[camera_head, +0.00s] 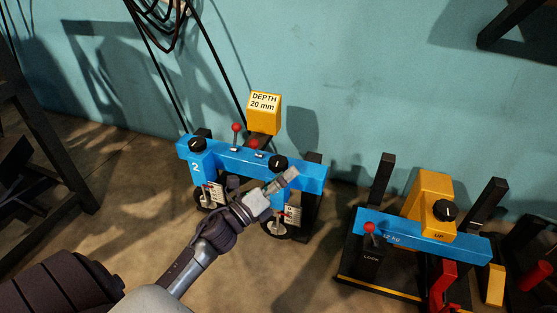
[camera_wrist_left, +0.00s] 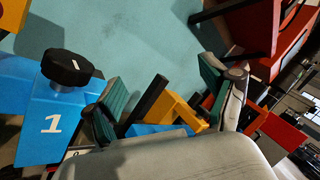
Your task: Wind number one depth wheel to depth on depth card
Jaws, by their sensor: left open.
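The number one depth wheel is a black knob (camera_head: 278,163) with a white mark, on the right part of a blue frame (camera_head: 313,175). In the left wrist view this wheel (camera_wrist_left: 67,68) stands at the left, above a white "1" on the blue face. The depth card (camera_head: 264,103) reads "DEPTH 20 mm" on a yellow block behind the frame. My left gripper (camera_head: 287,180) is just in front of and right of the wheel. Its fingers are apart and empty in the wrist view (camera_wrist_left: 163,78), with the wheel outside them. My right gripper is not visible.
A second black wheel (camera_head: 197,144) sits above a "2" on the same frame. Red-knobbed levers (camera_head: 236,128) rise from the frame, and small scale plates (camera_head: 294,214) hang below. Another blue unit (camera_head: 420,238) with a yellow block stands at right. Cables hang above left.

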